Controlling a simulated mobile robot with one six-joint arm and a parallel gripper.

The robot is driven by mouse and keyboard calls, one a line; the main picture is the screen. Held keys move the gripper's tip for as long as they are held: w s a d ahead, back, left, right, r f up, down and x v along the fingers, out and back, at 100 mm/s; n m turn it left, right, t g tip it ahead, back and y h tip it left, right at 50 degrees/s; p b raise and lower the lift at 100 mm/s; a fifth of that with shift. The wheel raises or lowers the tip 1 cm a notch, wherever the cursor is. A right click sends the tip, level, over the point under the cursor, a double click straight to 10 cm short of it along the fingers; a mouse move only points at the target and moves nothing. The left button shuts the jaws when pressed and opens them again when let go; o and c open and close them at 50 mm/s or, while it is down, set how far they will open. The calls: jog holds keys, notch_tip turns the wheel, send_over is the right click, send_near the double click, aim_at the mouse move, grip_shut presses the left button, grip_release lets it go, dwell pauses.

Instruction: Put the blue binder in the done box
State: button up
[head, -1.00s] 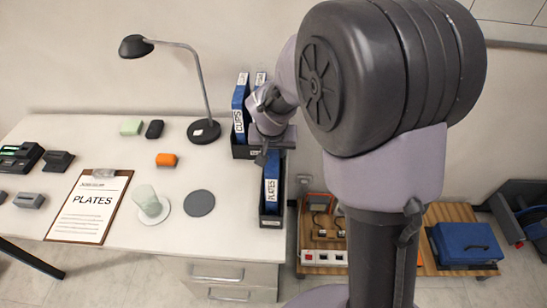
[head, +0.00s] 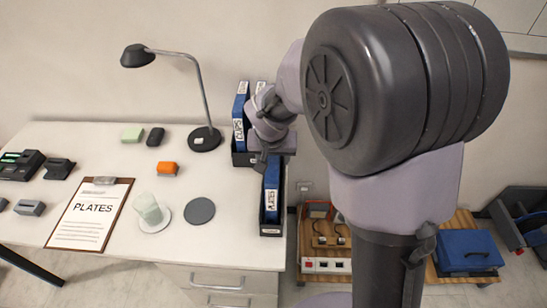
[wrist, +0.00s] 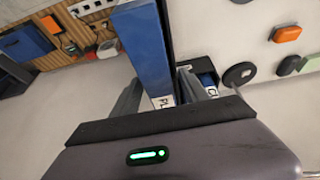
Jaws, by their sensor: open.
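A blue binder (head: 271,190) labelled PLATES stands upright in a black box (head: 271,231) at the table's right edge. The small label on this box is unreadable. A second blue binder (head: 239,115), labelled CUPS, stands with another binder in a black box (head: 240,159) farther back. My gripper (head: 262,160) is over the far end of the PLATES binder, its fingers mostly hidden in the head view. In the wrist view my gripper (wrist: 158,98) is open, with the PLATES binder (wrist: 143,45) between or just beyond its fingers; contact cannot be told.
A lamp (head: 204,138) stands left of the back box. A grey disc (head: 200,211), a cup (head: 147,207) on a white coaster and a clipboard (head: 90,215) lie on the table to the left. A pallet with a blue case (head: 467,250) is on the floor at right.

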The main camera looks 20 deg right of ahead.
jog(key=p+v, duration=0.2)
jog(key=v, duration=0.8)
jog(key=shift+d+f+p, duration=0.1)
jog(key=shift+p, duration=0.25)
jog(key=s+a+r+y, duration=0.1)
jog(key=s+r, duration=0.3)
jog(key=s, duration=0.7)
jog(key=s+a+r+t+y, duration=0.1)
jog(key=s+r, duration=0.3)
jog(key=s, duration=0.7)
jog(key=shift+a+r+m+t+y, duration=0.3)
jog(key=shift+a+m+y, duration=0.15)
jog(key=shift+y, duration=0.25)
